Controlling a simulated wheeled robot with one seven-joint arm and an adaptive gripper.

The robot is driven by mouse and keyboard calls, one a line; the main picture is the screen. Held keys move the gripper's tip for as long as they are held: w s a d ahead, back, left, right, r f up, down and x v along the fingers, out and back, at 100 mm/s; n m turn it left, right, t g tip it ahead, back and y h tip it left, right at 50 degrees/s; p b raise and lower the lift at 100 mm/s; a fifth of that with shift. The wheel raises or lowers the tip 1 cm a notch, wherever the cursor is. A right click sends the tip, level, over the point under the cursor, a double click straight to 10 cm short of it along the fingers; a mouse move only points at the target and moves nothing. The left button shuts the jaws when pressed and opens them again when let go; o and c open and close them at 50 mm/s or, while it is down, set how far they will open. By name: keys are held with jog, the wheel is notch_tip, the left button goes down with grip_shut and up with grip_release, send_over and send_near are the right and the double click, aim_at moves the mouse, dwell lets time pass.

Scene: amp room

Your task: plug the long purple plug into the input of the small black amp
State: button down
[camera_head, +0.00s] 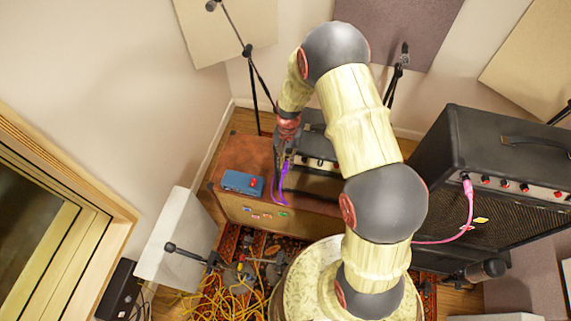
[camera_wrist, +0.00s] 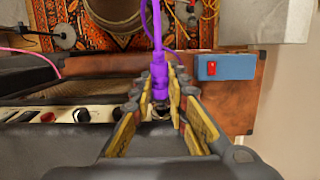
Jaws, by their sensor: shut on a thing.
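The long purple plug (camera_wrist: 158,78) is held between the fingertips of my gripper (camera_wrist: 157,90) in the wrist view. Its purple cable runs away toward the top of that view, and hangs below my gripper (camera_head: 286,150) in the head view (camera_head: 281,186). The small black amp (camera_head: 318,170) sits on a brown cabinet, partly behind my arm. Its light panel with knobs (camera_wrist: 62,115) shows left of my gripper in the wrist view. The plug's tip points toward the amp between the fingers. The input is hidden by my fingers, so I cannot tell whether the tip is in it.
A blue box (camera_head: 243,182) with a red switch lies on the brown cabinet (camera_head: 240,150), left of the small amp. A large black amp (camera_head: 500,160) with a pink plug (camera_head: 468,187) stands at right. Microphone stands are behind. Yellow cables (camera_head: 215,297) lie on the rug.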

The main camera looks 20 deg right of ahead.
jog(key=shift+w+d+f, duration=0.1)
jog(key=shift+w+d, duration=0.05)
jog(key=shift+w, duration=0.1)
dwell(0.4)
jog(key=c, duration=1.7)
grip_release()
jog(key=shift+o, duration=0.2)
jog(key=v, duration=1.2)
jog(key=shift+s, duration=0.1)
